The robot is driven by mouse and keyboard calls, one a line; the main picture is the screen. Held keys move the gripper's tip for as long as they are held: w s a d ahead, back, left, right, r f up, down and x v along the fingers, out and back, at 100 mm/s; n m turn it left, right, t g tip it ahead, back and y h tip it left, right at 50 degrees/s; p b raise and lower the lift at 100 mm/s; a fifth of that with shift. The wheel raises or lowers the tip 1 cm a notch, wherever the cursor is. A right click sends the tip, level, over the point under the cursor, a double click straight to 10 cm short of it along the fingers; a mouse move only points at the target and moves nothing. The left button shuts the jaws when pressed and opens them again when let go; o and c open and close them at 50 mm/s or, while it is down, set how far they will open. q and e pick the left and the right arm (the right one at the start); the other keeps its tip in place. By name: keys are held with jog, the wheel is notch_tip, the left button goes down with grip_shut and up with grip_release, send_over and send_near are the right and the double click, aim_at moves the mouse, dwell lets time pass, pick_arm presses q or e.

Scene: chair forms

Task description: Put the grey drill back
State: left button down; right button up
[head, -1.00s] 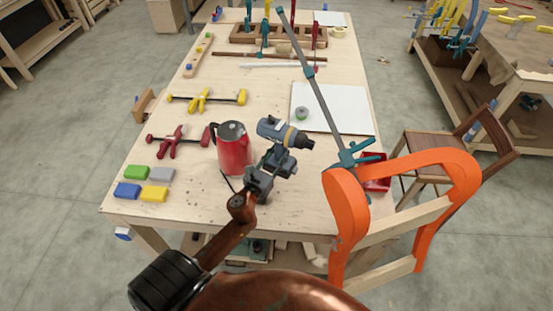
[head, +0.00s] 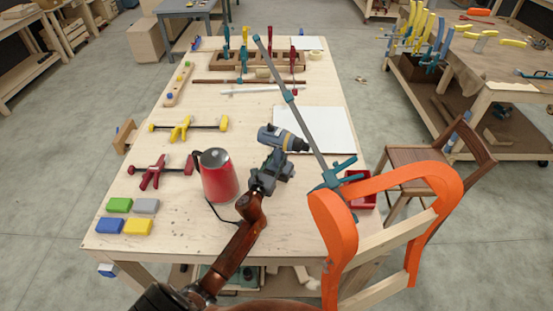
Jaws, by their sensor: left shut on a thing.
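The grey drill (head: 281,138) shows in the head view over the middle of the workbench (head: 180,215), its chuck pointing right toward a white sheet (head: 322,122). My left gripper (head: 268,176) is shut on the drill around its lower part; the fingers and the drill's base overlap, so the exact contact is hard to see. I cannot tell how high the drill is above the bench. My right gripper is not in view.
A red kettle (head: 218,176) stands just left of the drill. A long clamp (head: 305,125) and an orange chair form (head: 335,232) are close on the right, with a red tray (head: 361,190). Red (head: 152,172) and yellow (head: 182,128) clamps lie left.

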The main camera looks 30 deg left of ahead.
aim_at(277, 168)
pick_arm(q)
jog(key=shift+w+d+f+b, duration=0.1)
jog(key=shift+f+b, duration=0.4)
jog(key=shift+f, duration=1.55)
jog(key=shift+f+b, duration=0.3)
jog(key=shift+b, duration=0.1)
jog(key=shift+f+b, duration=0.3)
jog(key=shift+f, duration=0.05)
jog(key=shift+s+f, duration=0.2)
jog(key=c, duration=1.8)
grip_release()
jog(key=shift+f, duration=0.3)
jog(key=shift+o, duration=2)
jog(key=shift+r, duration=0.25)
